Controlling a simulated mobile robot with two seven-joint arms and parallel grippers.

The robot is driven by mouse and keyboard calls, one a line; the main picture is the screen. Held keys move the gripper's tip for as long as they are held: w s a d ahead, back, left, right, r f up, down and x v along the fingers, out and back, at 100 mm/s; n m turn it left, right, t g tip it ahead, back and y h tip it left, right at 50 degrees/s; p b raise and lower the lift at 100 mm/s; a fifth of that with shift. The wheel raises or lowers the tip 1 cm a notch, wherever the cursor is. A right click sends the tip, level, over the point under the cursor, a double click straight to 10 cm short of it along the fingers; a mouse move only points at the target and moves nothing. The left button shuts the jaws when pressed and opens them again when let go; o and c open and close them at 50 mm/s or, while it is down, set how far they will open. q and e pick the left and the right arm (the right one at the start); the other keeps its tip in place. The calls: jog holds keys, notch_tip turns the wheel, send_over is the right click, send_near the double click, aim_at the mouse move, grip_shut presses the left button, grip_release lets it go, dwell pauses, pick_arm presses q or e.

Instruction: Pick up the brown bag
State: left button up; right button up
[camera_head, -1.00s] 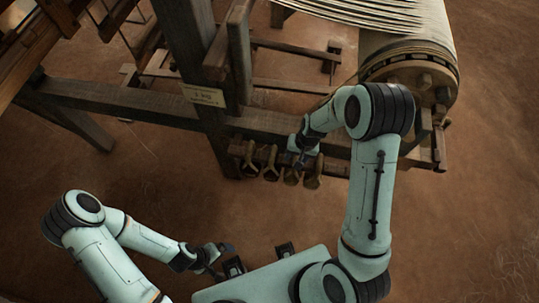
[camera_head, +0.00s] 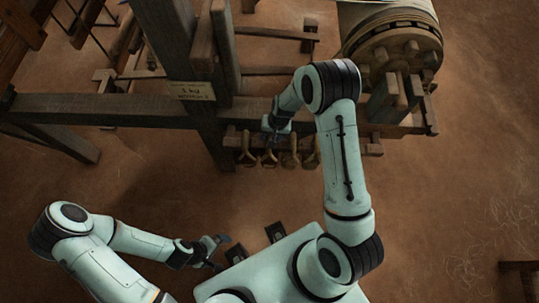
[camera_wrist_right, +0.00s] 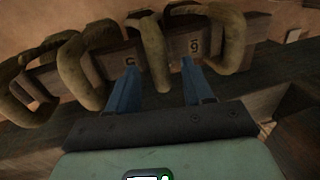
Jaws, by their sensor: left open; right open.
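I cannot pick out a thing that is clearly a brown bag. Several tan-brown loops (camera_head: 290,152) hang in a row from a rail on the loom's front. My right gripper (camera_head: 272,132) is open and empty at this rail. In the right wrist view its two blue fingers (camera_wrist_right: 160,72) point at the row, and one hanging loop (camera_wrist_right: 153,62) shows between their tips; contact cannot be told. Another loop (camera_wrist_right: 85,68) is left of the fingers and one (camera_wrist_right: 231,40) right of them. My left gripper (camera_head: 218,252) is open and empty, low over the floor.
A large roller (camera_head: 395,48) stands at upper right. The earthen floor (camera_head: 440,190) at right is mostly clear.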

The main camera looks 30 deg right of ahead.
jog(key=shift+w+a+f, duration=0.1)
jog(key=shift+f, duration=0.5)
jog(key=shift+w+a+f, duration=0.1)
jog(key=shift+f, duration=0.5)
grip_shut()
jog(key=shift+r, duration=0.15)
dwell(0.3)
